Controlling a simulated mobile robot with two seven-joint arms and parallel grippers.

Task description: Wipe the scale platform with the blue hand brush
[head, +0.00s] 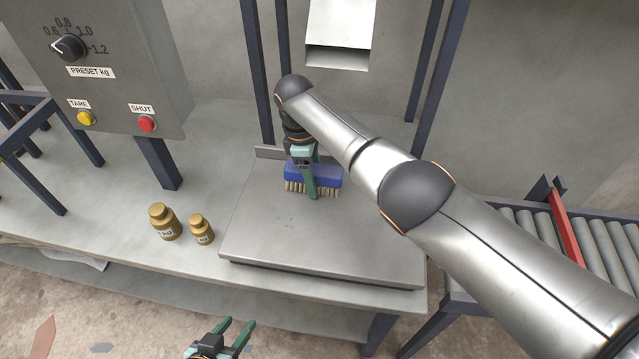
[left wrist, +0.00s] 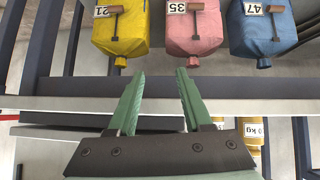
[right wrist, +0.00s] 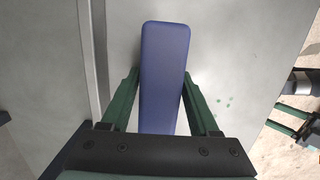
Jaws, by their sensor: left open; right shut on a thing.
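The blue hand brush (head: 328,174) is over the rear part of the grey scale platform (head: 350,245), its pale bristles facing down; I cannot tell whether they touch the metal. My right gripper (head: 312,190) is shut on the brush. In the right wrist view the blue back of the brush (right wrist: 163,75) lies between the two green fingers (right wrist: 160,78). A few small greenish specks show on the platform in front of the brush. My left gripper (head: 238,322) is open and empty in front of the bench's edge; its spread fingers show in the left wrist view (left wrist: 160,78).
Two brass weights (head: 164,222) stand on the bench left of the platform. A control box (head: 110,60) is at the back left, a chute (head: 338,30) above the platform's rear. Rollers (head: 600,240) lie at right. Yellow, pink and blue bags (left wrist: 194,30) show in the left wrist view.

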